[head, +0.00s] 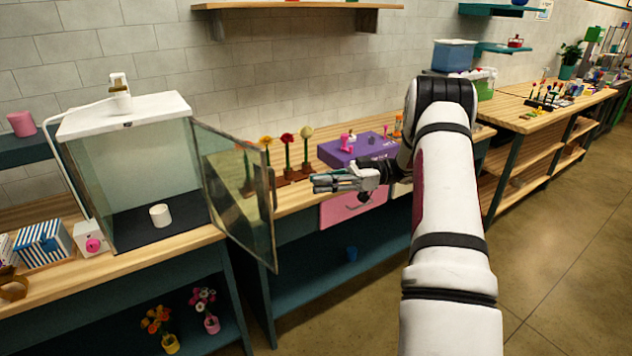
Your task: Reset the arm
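My gripper (338,182) is at the end of my white arm, which reaches forward from the lower right and bends left. The gripper points left, in front of the purple box (340,151) and above the pink drawer front (350,207) of the bench. Its fingers look close together, but they are small and seen from the side, so I cannot tell whether they are open or shut. I see no object clearly held. My arm hides part of the bench behind it.
A glass cabinet (165,112) with its glass door (240,195) swung open stands left of my gripper. A white cup (160,215) is inside. Flowers (287,150) stand behind the door. Another bench (530,118) runs back right. Floor (570,250) at right is clear.

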